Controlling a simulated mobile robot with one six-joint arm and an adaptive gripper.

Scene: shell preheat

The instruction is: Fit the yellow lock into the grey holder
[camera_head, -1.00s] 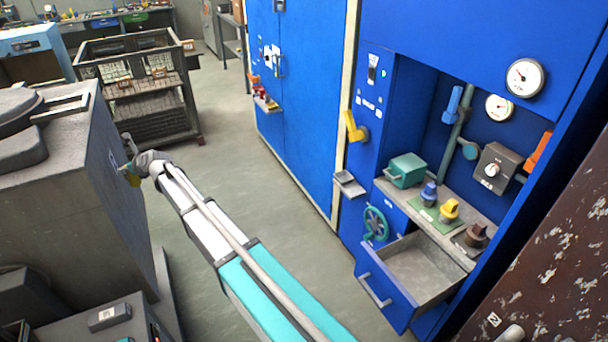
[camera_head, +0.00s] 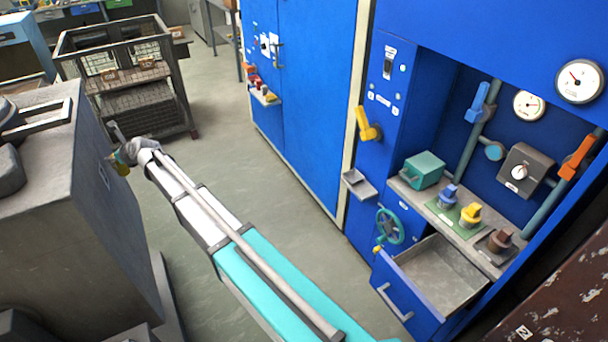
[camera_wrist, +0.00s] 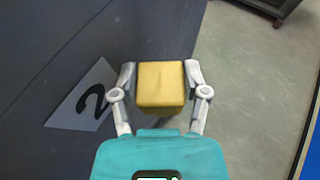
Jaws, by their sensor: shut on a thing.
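My gripper (camera_wrist: 160,72) is shut on a yellow block (camera_wrist: 160,88), apparently the yellow lock, with one finger on each side in the wrist view. A small grey tray-like holder (camera_head: 359,184) is fixed to the blue cabinet front, well to the right of my gripper. I cannot tell for sure that it is the grey holder of the task.
The grey machine (camera_head: 95,215) stands close beside my gripper; its face carries a "2" plate (camera_wrist: 85,97). The blue cabinet (camera_head: 310,90) has a yellow handle (camera_head: 368,125), a green handwheel (camera_head: 390,226) and an open drawer (camera_head: 440,272).

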